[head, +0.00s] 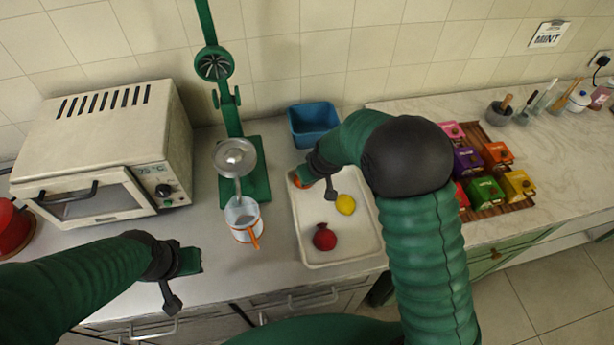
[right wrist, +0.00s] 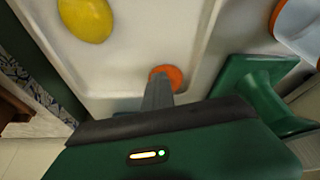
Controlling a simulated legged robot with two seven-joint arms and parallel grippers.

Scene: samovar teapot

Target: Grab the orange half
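The orange half (head: 302,184) is at the upper left corner of the white tray (head: 346,250), mostly covered by my right gripper (head: 322,180) in the head view. In the right wrist view the orange half (right wrist: 172,73) shows as a small orange round just beyond a grey finger (right wrist: 158,95). The finger overlaps its lower edge; I cannot tell whether they touch. Only one finger shows clearly, so the right gripper's opening is unclear. My left gripper (head: 182,282) hangs over the counter's front, away from the tray, with nothing visible in it.
The tray also holds a lemon (head: 345,204) and a dark red fruit (head: 325,238). A green juicer press (head: 245,170) with a glass cup (head: 243,219) stands left of the tray. A blue bin (head: 313,122) is behind it. A toaster oven (head: 100,150) stands at left.

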